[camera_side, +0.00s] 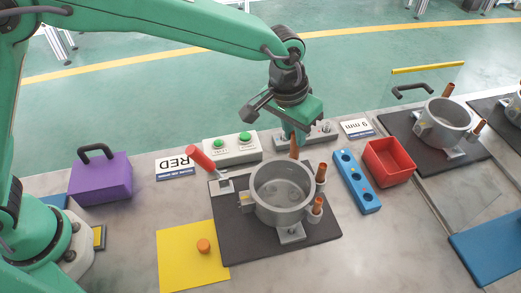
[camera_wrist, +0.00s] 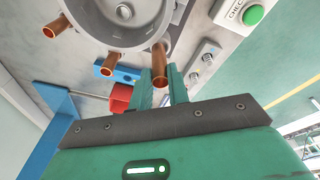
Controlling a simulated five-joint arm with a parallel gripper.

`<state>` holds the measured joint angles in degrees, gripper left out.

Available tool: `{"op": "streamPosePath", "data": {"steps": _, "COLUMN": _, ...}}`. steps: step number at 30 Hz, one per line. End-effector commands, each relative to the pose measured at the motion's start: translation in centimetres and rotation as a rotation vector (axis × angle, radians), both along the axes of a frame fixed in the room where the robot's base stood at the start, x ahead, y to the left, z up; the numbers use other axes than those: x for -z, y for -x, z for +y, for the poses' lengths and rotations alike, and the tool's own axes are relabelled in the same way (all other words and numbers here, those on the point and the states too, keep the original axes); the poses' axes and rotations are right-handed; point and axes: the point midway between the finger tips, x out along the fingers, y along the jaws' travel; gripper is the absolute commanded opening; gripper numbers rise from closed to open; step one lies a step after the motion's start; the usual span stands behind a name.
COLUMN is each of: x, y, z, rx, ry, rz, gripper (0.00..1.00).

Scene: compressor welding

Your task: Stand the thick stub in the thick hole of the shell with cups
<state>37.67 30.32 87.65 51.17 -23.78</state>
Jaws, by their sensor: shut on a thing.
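The grey shell with cups (camera_side: 283,197) stands on a dark mat, and part of it shows at the top of the wrist view (camera_wrist: 125,22). Two copper stubs stand upright at its right side, one farther back (camera_side: 321,173) and one nearer (camera_side: 317,206). My gripper (camera_side: 295,134) is at the shell's back rim, pointing down, shut on the thick copper stub (camera_side: 294,149). In the wrist view the thick stub (camera_wrist: 160,64) is at the jaws (camera_wrist: 161,88), beside the shell wall. I cannot tell whether its lower end is in a hole.
A red-handled clamp (camera_side: 202,161) stands left of the shell, with a green-button box (camera_side: 233,148) behind. A blue holed block (camera_side: 357,182) and red bin (camera_side: 389,162) are at right. A second shell (camera_side: 445,121) stands farther right. The yellow mat (camera_side: 185,262) holds an orange button.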

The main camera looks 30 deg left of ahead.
Motion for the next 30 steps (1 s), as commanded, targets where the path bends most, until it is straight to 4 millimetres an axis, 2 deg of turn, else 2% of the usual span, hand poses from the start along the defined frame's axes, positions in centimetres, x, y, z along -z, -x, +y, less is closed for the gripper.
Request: {"op": "streamPosePath", "data": {"steps": 30, "x": 0.59, "y": -0.02, "z": -0.01, "rx": 0.001, "ry": 0.000, "rz": 0.000, "gripper": 0.00}}
